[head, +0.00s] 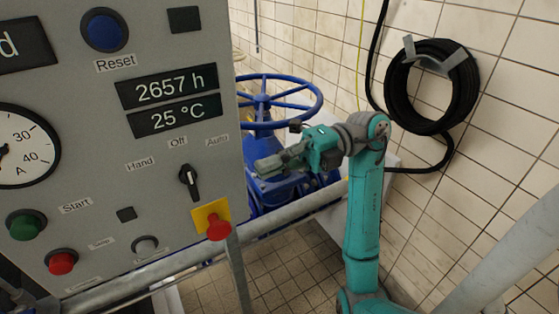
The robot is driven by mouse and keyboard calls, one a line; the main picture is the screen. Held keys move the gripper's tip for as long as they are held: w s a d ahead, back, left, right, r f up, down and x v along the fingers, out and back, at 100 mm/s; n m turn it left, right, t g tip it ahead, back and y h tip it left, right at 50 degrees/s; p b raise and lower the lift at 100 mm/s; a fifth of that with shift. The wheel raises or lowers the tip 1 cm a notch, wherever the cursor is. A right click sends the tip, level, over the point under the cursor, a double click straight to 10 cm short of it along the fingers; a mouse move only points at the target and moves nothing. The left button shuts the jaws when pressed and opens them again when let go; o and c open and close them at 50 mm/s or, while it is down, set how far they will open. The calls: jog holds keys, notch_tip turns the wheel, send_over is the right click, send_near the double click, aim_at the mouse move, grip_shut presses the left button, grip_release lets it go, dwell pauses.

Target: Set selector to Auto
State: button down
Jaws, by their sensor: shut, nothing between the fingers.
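The selector (189,182) is a black rotary knob with a white mark on the grey control panel (120,183), in the head view. The labels Hand (140,164), Off (178,141) and Auto (217,140) stand around it. Its handle is near upright with a slight tilt, its upper end nearest the Off label. My gripper (262,166) is to the right of the selector, past the panel's right edge, and apart from it. It is shut and empty, with its fingers toward the panel.
A red button on a yellow plate (215,219) sits just below right of the selector. Green Start (26,225) and red (61,262) buttons are at lower left. A grey rail (290,213) crosses below my gripper. A blue handwheel (279,100) is behind it.

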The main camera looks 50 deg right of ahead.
aim_at(198, 201)
jog(key=x, duration=0.9)
jog(key=shift+a, duration=0.15)
jog(key=shift+a+f+t+y, duration=0.15)
jog(key=shift+t+y, duration=0.1)
jog(key=shift+y, duration=0.5)
jog(key=shift+d+f+t+y, duration=0.15)
jog(key=shift+t+y, duration=0.1)
jog(key=shift+y, duration=0.5)
jog(key=shift+w+a+f, duration=0.1)
jog(key=shift+a+f, duration=0.05)
jog(key=shift+a, duration=0.1)
jog(key=shift+w+a+f, duration=0.1)
jog(key=shift+a+f, duration=0.15)
jog(key=shift+w+a+f, duration=0.1)
jog(key=shift+a+f, duration=0.15)
jog(key=shift+a, duration=0.1)
dwell(0.4)
